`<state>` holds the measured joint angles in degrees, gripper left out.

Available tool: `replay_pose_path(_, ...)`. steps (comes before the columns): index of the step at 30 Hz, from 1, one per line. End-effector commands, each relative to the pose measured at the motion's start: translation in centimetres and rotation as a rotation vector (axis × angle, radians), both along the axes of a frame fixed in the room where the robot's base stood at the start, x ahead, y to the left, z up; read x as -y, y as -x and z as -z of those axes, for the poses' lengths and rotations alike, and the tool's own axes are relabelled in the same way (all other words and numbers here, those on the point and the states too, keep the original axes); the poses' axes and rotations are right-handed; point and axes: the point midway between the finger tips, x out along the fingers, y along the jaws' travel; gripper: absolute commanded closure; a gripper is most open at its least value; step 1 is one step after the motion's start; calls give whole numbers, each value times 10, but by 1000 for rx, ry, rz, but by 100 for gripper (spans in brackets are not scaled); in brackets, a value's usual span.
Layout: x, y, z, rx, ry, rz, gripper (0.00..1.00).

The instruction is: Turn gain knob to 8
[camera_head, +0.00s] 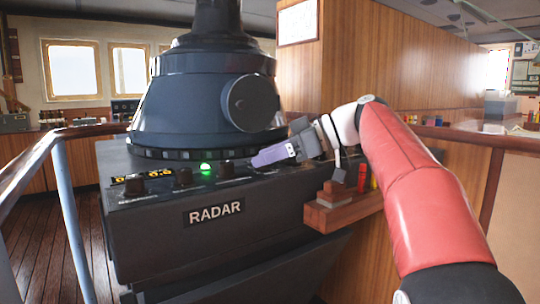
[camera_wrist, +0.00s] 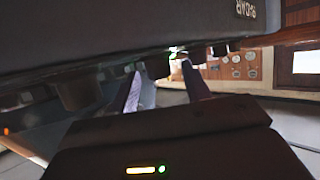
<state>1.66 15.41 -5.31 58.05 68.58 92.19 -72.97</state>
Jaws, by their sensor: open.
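The radar console (camera_head: 215,213) has a row of dark knobs along its sloping top edge. A left knob (camera_head: 133,187), a middle knob (camera_head: 183,178) and a right knob (camera_head: 226,169) show in the head view. Their labels are too small to read, so I cannot tell which is the gain knob or its setting. My gripper (camera_head: 254,161) is over the right end of the panel, just right of the right knob, hiding what is behind it. In the wrist view my open gripper (camera_wrist: 163,84) has its fingers apart, with a dark knob (camera_wrist: 156,67) showing in the gap beyond them.
A lit green lamp (camera_head: 206,168) sits between the middle and right knobs. The large radar housing (camera_head: 205,100) rises behind the panel. A wooden ledge (camera_head: 343,212) with small items juts out below my wrist. A railing (camera_head: 62,140) stands at left.

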Motion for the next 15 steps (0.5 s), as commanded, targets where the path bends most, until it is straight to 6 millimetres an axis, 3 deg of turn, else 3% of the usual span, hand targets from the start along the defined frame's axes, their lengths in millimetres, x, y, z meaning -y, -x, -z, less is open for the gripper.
replay_pose_path(2, 0, 0, 0, 0, 0, 0, 60)
replay_pose_path(10, 0, 0, 0, 0, 0, 0, 96)
replay_pose_path(15, 0, 0, 1, 0, 0, 8, 97)
